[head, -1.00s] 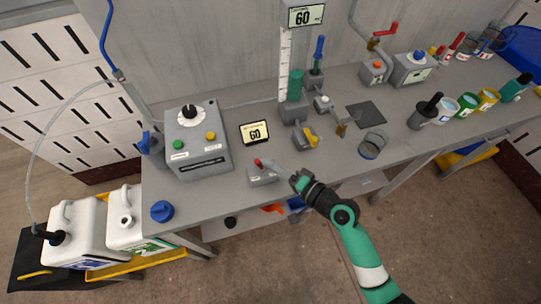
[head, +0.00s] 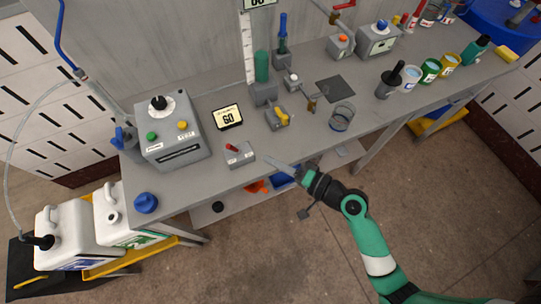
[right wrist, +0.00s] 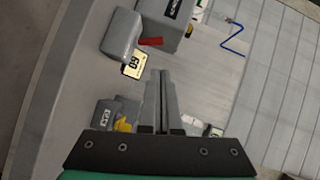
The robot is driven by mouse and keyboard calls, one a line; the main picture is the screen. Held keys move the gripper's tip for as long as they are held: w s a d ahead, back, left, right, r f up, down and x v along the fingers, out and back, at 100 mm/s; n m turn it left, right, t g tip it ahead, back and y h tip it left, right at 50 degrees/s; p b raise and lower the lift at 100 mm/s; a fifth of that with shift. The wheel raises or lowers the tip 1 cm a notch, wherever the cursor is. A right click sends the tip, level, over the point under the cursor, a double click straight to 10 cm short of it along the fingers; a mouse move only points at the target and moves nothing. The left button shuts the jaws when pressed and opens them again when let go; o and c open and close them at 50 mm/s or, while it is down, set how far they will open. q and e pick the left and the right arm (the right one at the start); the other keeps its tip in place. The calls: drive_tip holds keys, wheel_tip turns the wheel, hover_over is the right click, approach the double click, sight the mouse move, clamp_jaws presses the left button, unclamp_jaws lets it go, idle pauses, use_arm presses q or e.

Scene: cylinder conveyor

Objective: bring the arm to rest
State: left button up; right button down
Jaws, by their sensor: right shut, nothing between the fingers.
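My right arm, green and black, reaches in from the lower right of the head view. Its right gripper (head: 268,160) is at the front edge of the grey bench (head: 200,187), just right of a small grey box with a red lever (head: 240,155). In the right wrist view the two fingers (right wrist: 161,75) are pressed together with nothing between them. The red lever (right wrist: 150,41) and its box show ahead and to the left of the fingertips there. My left gripper is not in view.
A grey control box (head: 172,140) and a display reading 60 (head: 228,117) stand on the bench. White canisters (head: 70,237) stand at lower left. Floor in front is clear.

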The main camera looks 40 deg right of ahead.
drive_tip(key=shift+w+a, duration=0.1)
idle(0.4)
drive_tip(key=w+a+r+n+t+y, duration=0.1)
drive_tip(key=w+a+r+n+t, duration=0.15)
drive_tip(key=r, duration=0.75)
drive_tip(key=w+a+r+n+t+y, duration=0.1)
drive_tip(key=w+a+r+n+y, duration=0.15)
drive_tip(key=r, duration=0.75)
drive_tip(key=w+a+r+n+t+y, duration=0.1)
drive_tip(key=w+a+r+n, duration=0.15)
drive_tip(key=r, duration=0.75)
drive_tip(key=s+d+r+n+t+h, duration=0.3)
drive_tip(key=s+r+t, duration=0.15)
drive_tip(key=r, duration=0.75)
drive_tip(key=s+d+r+n+t+h, duration=0.25)
drive_tip(key=s+r, duration=0.35)
drive_tip(key=r, duration=0.6)
wheel_tip(320, 180, up, 31)
drive_tip(key=h+p, duration=0.2)
drive_tip(key=p, duration=3)
drive_tip(key=shift+w+d, duration=0.15)
drive_tip(key=shift+w, duration=0.05)
